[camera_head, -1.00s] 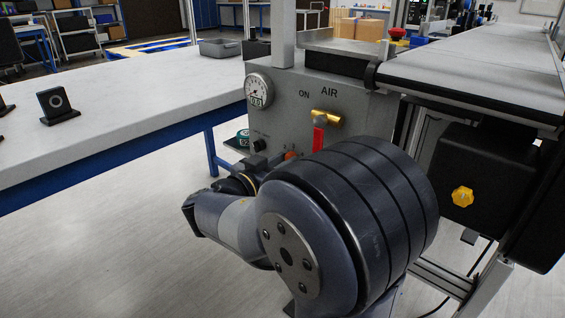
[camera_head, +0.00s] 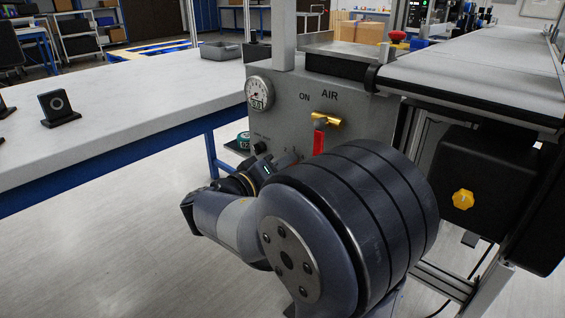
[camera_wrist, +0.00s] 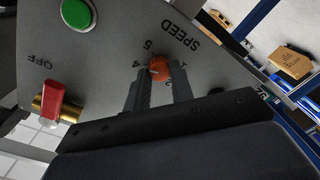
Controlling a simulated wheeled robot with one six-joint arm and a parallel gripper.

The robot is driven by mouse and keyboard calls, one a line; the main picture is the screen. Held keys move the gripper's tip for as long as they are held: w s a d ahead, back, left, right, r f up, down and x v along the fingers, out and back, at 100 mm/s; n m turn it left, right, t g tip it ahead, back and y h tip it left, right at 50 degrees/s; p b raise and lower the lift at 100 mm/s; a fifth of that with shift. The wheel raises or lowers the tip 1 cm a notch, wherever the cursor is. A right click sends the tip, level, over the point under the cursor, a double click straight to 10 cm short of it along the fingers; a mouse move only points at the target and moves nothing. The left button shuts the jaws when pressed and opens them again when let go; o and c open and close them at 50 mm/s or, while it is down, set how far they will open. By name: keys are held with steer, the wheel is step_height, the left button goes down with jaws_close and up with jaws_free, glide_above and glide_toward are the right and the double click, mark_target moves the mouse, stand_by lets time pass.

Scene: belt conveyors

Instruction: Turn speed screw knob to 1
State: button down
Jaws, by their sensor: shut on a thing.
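The orange speed knob (camera_wrist: 160,68) is on the grey control panel, below the upside-down word SPEED in the wrist view. The digits 5 and 4 show beside it. My gripper (camera_wrist: 159,78) has its two fingers on either side of the knob, shut on it.
A red-handled brass air valve (camera_head: 320,140) sits just right of my gripper; it also shows in the wrist view (camera_wrist: 56,100). A green button (camera_wrist: 77,14) is on the panel. A pressure gauge (camera_head: 258,94) is at the panel's upper left. A white table (camera_head: 120,110) stands left, a conveyor (camera_head: 480,65) right.

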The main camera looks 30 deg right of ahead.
steer(key=m+p, duration=1.5)
steer(key=m, duration=0.2)
steer(key=m+h+p, duration=0.1)
steer(key=m+p, duration=1.5)
steer(key=m, duration=0.1)
steer(key=shift+s+f+g+p, duration=0.1)
steer(key=shift+f+g+p, duration=0.1)
steer(key=shift+g+p, duration=0.1)
stand_by(0.4)
steer(key=c, duration=1.2)
jaws_free()
steer(key=shift+c, duration=0.2)
